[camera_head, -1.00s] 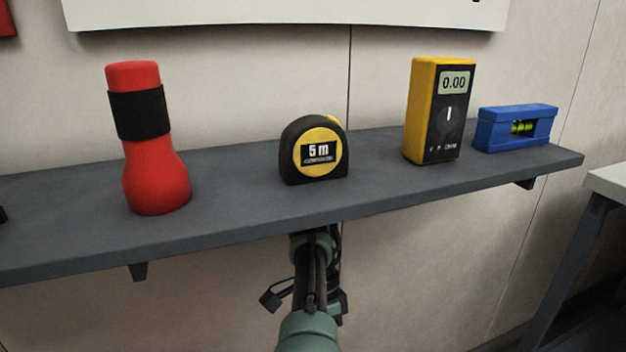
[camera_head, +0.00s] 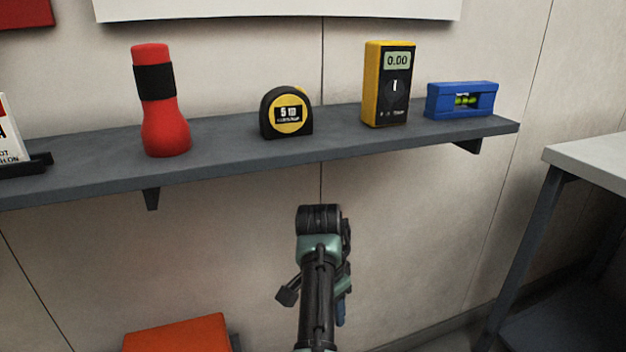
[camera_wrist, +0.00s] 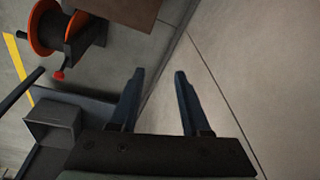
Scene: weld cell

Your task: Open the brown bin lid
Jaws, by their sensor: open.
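No bin that I can surely name as the brown one shows in the head view. In the wrist view, a plain brown flat-faced thing (camera_wrist: 125,10) is cut off by the top edge; I cannot tell whether it is the bin or its lid. My gripper (camera_wrist: 159,73) shows in the wrist view with its two dark blue fingers apart and nothing between them. The brown thing lies beyond the fingertips, up and to the left, apart from them. In the head view my arm hangs in front of the wall below the shelf, and the fingers are mostly hidden.
A grey shelf (camera_head: 235,161) holds a red flashlight (camera_head: 166,128), a tape measure (camera_head: 287,113), a multimeter (camera_head: 388,85) and a blue level (camera_head: 462,99). An orange-topped object (camera_head: 178,333) is low left. A table (camera_head: 592,160) stands right. The wrist view shows a reel (camera_wrist: 48,30) and grey box (camera_wrist: 53,122).

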